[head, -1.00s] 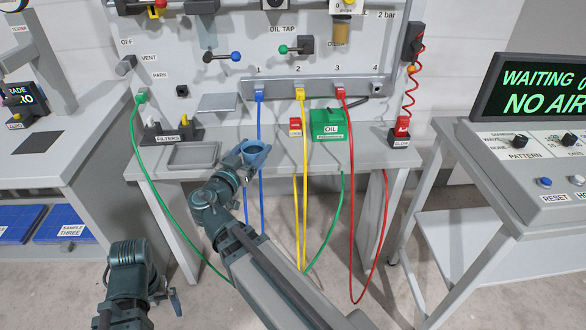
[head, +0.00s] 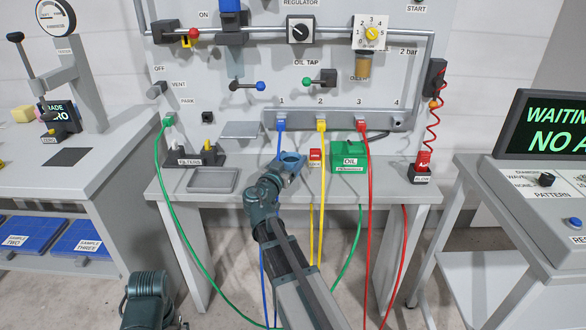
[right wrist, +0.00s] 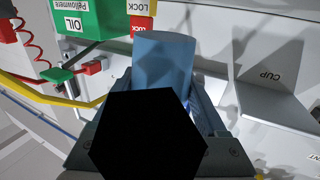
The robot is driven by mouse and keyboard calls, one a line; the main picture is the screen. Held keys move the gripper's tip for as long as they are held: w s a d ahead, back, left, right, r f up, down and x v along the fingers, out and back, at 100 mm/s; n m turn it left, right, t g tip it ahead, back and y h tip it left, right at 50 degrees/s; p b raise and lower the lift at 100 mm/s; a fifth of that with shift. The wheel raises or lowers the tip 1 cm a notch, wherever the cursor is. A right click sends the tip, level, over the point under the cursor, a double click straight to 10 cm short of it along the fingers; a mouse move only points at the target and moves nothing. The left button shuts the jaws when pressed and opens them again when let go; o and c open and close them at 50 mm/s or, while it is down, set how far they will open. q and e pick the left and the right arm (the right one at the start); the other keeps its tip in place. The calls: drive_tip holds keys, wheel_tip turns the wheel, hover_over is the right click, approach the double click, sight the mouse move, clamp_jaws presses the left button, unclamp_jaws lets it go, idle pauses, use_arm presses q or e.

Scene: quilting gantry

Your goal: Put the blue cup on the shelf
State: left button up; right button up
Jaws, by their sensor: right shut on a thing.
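The blue cup (head: 291,159) is in my right gripper (head: 284,168), which is shut on it. In the head view it shows in front of the panel, right of and lower than the small grey shelf. In the right wrist view the cup (right wrist: 165,60) stands between the fingers; a black shape hides its lower part. The grey shelf (head: 242,130) sticks out from the panel and looks empty; in the right wrist view the shelf (right wrist: 275,115) is right of the cup, below a CUP label. My left arm is at the lower left, its gripper mostly cut off.
The green OIL box (head: 350,156) and a small red block (head: 315,158) are close right of the cup. A grey tray (head: 213,180) and the filters holder (head: 195,157) are left. Blue, yellow and red hoses hang from the manifold (head: 340,119) nearby.

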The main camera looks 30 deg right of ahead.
sight(292, 166)
drive_tip(key=shift+x, duration=0.95)
drive_tip(key=shift+w+f+b, duration=0.1)
drive_tip(key=shift+f+b, duration=1.65)
drive_tip(key=shift+f, duration=0.1)
drive_tip(key=shift+f, duration=0.1)
drive_tip(key=shift+f, duration=0.15)
drive_tip(key=o, duration=1.2)
drive_tip(key=shift+o, duration=0.2)
drive_tip(key=shift+r, duration=0.25)
drive_tip(key=shift+a, duration=0.25)
drive_tip(key=v, duration=1.1)
drive_tip(key=shift+s+a, duration=0.25)
drive_tip(key=shift+s, duration=0.1)
